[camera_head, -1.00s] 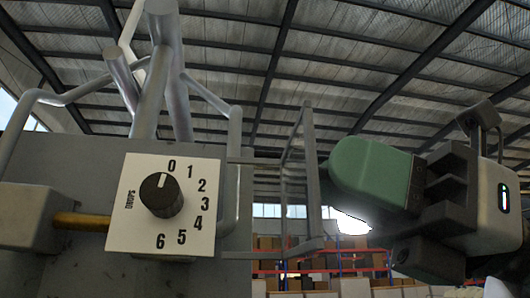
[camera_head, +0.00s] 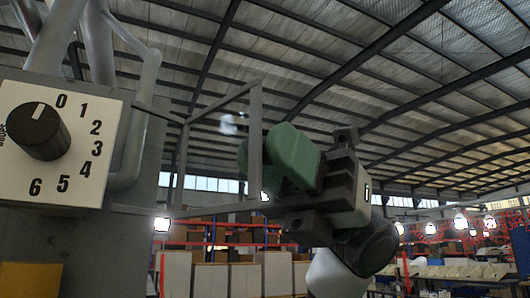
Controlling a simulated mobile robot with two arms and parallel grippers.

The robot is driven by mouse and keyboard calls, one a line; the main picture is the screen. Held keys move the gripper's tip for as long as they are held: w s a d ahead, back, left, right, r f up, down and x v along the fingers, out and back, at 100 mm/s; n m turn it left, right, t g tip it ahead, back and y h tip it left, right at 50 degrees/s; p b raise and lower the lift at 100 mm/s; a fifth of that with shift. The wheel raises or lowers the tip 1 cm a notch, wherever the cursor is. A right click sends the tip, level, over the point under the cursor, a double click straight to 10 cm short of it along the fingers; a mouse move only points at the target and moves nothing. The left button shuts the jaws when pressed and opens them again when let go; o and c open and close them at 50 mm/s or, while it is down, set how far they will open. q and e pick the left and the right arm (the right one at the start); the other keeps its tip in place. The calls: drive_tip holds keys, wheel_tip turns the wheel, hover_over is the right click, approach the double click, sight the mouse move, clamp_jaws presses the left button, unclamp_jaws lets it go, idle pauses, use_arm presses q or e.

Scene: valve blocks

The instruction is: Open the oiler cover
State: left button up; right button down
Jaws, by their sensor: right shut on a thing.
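The oiler cover (camera_head: 255,143) appears as a thin grey rectangular frame. It stands out from the right side of the grey oiler box (camera_head: 110,225), swung away from its front. My right gripper (camera_head: 252,155), with green fingers, is at the cover's outer upright edge and shut on it. A white dial plate with a black knob (camera_head: 40,131) and the numbers 0 to 6 is on the front of the box at the left. My left gripper is not in view.
Grey pipes (camera_head: 100,45) rise above and beside the box at the left. Shelves with cartons (camera_head: 230,270) stand far behind. The space right of my right gripper looks free.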

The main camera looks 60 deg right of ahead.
drive_tip(key=shift+r, duration=0.1)
drive_tip(key=c, duration=1)
unclamp_jaws()
drive_tip(key=shift+s, duration=0.1)
drive_tip(key=shift+o, duration=0.2)
drive_tip(key=b+v, duration=0.4)
drive_tip(key=v, duration=0.6)
drive_tip(key=shift+d+b, duration=0.3)
drive_tip(key=shift+d, duration=0.05)
drive_tip(key=shift+f, duration=0.25)
